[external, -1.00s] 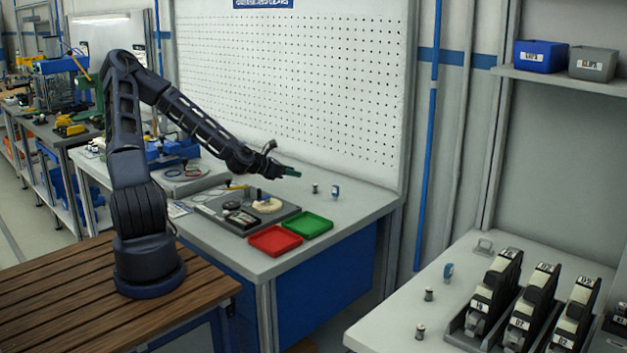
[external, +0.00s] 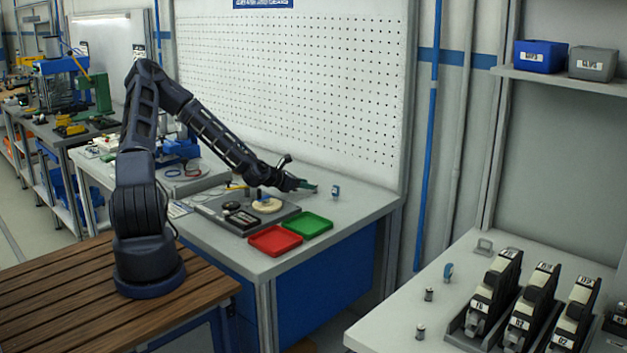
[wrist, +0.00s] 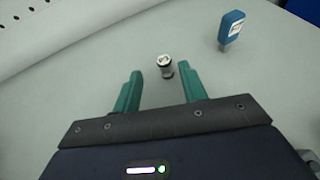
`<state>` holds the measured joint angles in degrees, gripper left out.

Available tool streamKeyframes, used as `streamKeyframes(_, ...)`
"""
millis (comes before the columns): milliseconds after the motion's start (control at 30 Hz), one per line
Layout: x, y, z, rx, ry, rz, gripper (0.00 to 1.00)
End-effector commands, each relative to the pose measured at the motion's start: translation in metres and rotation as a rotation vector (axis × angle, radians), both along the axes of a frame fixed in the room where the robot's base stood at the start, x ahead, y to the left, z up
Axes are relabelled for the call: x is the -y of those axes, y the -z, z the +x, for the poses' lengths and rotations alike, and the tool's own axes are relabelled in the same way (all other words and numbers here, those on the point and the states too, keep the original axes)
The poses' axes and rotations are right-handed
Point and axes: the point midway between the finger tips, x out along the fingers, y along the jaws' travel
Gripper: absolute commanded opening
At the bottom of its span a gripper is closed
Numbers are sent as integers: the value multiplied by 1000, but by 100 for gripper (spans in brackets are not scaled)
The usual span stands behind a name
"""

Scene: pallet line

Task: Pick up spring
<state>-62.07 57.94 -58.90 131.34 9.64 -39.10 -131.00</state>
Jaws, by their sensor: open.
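My gripper (wrist: 160,90) is open, with its two green fingers pointing forward just above the grey tabletop. In the wrist view a small metallic cylinder (wrist: 165,66), which looks like the spring, stands upright between and slightly beyond the fingertips, nearer the right one. Nothing is held. In the external view my gripper (external: 309,188) is low over the right part of the workbench, and it hides the cylinder there.
A blue tagged piece (wrist: 231,29) stands beyond the right finger; it also shows in the external view (external: 335,191). A red tray (external: 275,241), a green tray (external: 307,226) and a grey parts tray (external: 233,226) lie nearer. A pegboard (external: 300,90) rises behind the bench.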

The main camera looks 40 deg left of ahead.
Motion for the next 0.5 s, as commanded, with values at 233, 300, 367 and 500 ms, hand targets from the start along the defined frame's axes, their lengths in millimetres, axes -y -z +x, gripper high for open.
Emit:
streamKeyframes(233, 14, 8, 20, 1, 2, 1, 42)
streamKeyframes(300, 16, 11, 27, 0, 1, 1, 42)
streamKeyframes(367, 17, 14, 32, 0, 0, 0, 42)
streamKeyframes(500, 19, 17, 40, 0, 1, 1, 42)
